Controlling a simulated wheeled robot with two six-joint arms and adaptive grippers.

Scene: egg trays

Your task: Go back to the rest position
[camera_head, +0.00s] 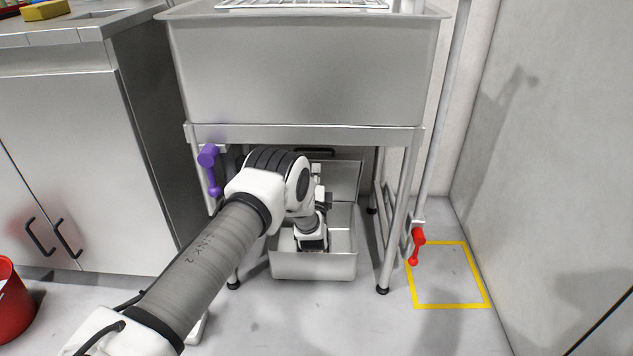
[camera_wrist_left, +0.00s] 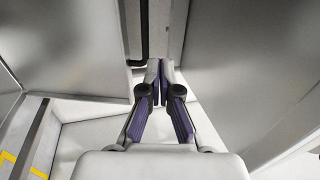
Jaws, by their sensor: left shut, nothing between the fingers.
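My left arm (camera_head: 215,245) reaches from the lower left to the space under a steel sink (camera_head: 300,75). Its wrist end is low, over an open metal box (camera_head: 313,267) on the floor; the fingers are hard to make out in the head view. In the left wrist view my left gripper (camera_wrist_left: 160,66) is shut with its fingertips together, and nothing shows between them. Grey metal panels stand close on both sides of it. My right gripper is in neither view.
The sink stand's legs (camera_head: 400,215) flank my arm. A purple-handled valve (camera_head: 209,158) is at left, a red-handled one (camera_head: 417,245) at right. A grey cabinet (camera_head: 75,150) and a red bucket (camera_head: 12,305) stand left. A yellow floor square (camera_head: 450,305) is empty.

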